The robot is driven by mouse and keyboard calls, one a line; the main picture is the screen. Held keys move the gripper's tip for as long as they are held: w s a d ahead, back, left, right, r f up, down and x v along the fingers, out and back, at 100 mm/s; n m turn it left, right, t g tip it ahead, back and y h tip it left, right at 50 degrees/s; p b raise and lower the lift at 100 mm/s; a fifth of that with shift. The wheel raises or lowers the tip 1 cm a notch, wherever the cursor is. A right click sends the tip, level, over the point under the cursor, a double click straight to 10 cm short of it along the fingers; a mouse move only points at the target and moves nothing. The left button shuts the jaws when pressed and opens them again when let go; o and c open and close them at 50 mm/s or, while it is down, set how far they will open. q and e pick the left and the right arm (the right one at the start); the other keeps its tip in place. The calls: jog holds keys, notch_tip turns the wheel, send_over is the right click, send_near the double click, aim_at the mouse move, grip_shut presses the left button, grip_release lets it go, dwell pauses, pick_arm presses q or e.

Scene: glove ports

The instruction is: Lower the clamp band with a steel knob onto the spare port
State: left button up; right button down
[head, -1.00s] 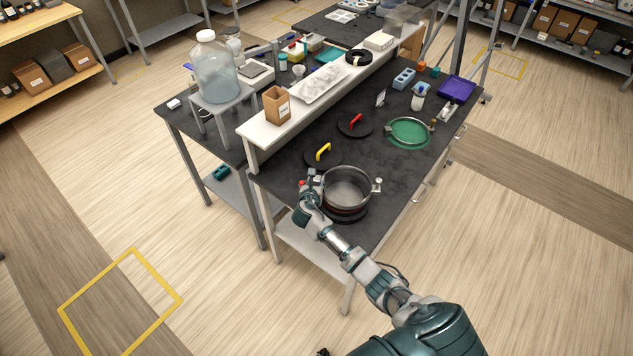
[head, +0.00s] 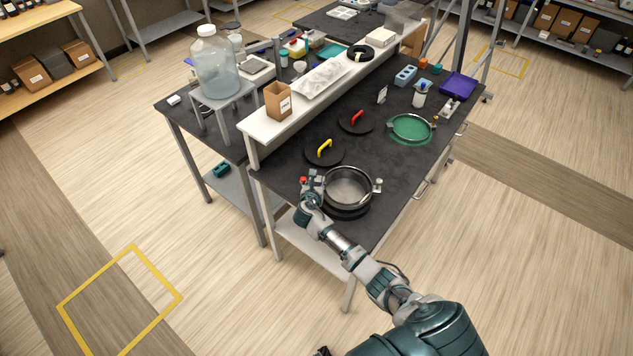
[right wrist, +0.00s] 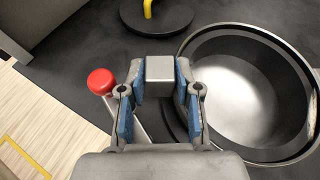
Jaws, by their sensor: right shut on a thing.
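The clamp band (head: 371,197) is a dark metallic ring with a steel knob (head: 378,185) on its right side. It is level over the round spare port at the near end of the bench. The port's dark base (head: 350,213) shows below it. I cannot tell whether the band is fully seated. My right gripper (head: 313,178) is at the ring's left side. In the right wrist view its blue-padded fingers are shut on the band's grey block (right wrist: 159,75). The ring (right wrist: 182,48) shows to the right, around a shiny round interior (right wrist: 235,95). My left gripper is out of view.
A red ball (right wrist: 101,81) on a grey stem sits left of the gripper. Black discs with a yellow handle (head: 324,148) and a red handle (head: 356,119) lie behind. A green port (head: 410,129) is farther right. A raised white shelf (head: 262,127) bounds the back.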

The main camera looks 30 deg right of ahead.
jog(key=shift+f, duration=0.15)
jog(key=shift+r+p, duration=0.7)
jog(key=shift+r, duration=0.45)
jog(key=shift+a, duration=0.15)
dwell(1.1)
jog(key=shift+f+b, duration=0.6)
jog(key=shift+f, duration=0.45)
jog(key=c, duration=0.7)
grip_release()
jog(key=shift+s, duration=0.15)
